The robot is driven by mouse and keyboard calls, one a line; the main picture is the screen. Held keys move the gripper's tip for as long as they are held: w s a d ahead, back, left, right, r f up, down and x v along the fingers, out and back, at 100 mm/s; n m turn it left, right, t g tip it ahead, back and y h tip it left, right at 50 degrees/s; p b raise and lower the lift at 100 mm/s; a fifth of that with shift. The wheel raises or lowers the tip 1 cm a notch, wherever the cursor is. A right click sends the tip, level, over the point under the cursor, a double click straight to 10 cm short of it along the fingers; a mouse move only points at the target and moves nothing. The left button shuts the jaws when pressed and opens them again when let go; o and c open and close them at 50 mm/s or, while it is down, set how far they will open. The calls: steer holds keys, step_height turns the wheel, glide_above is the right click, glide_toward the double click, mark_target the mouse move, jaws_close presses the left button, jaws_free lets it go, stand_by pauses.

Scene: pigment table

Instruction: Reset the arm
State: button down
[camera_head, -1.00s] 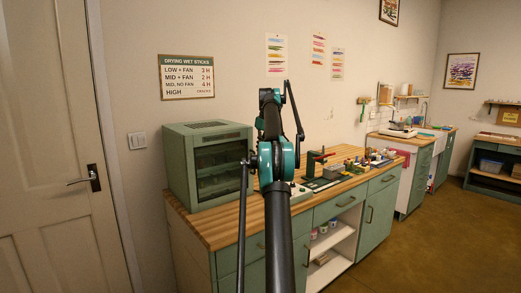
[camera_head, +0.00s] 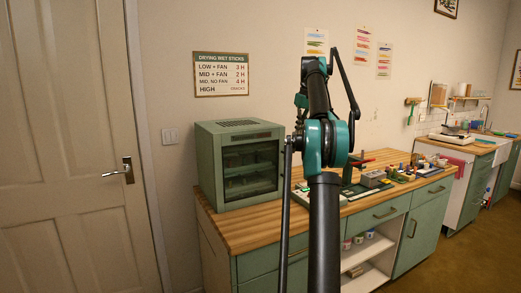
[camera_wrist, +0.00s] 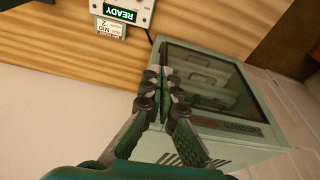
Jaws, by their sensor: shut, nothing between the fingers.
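My gripper (camera_wrist: 166,88) shows in the wrist view with its fingertips together and nothing between them. It is in front of the green drying cabinet (camera_wrist: 245,95), which appears turned on its side in that view; I cannot tell the gap. In the head view my arm (camera_head: 322,140) rises in the middle, folded at a teal joint, and the gripper itself is hidden. The drying cabinet (camera_head: 240,165) stands on the left end of the wooden worktop, its glass door closed, with racks inside.
The worktop (camera_head: 240,228) holds a red-handled press (camera_head: 358,162) and several small items right of my arm. A white box with a green READY display (camera_wrist: 120,14) shows in the wrist view. A closed door (camera_head: 65,150) is at left. Brown floor is open at lower right.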

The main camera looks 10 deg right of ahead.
steer(key=s+a+f+m, duration=0.2)
steer(key=s+a+f, duration=1.3)
steer(key=f, duration=0.4)
steer(key=s+a+f+m, duration=0.1)
steer(key=s+a+f, duration=0.2)
steer(key=s+f, duration=0.8)
steer(key=s+a+f+t+h, duration=0.1)
steer(key=s+a+f, duration=0.3)
steer(key=s+f, duration=0.7)
steer(key=s, duration=0.7)
steer(key=shift+s+a+f+m+t, duration=0.2)
steer(key=shift+f+m+t, duration=0.1)
steer(key=shift+m, duration=0.1)
steer(key=c, duration=2.3)
jaws_free()
steer(key=shift+w, duration=0.1)
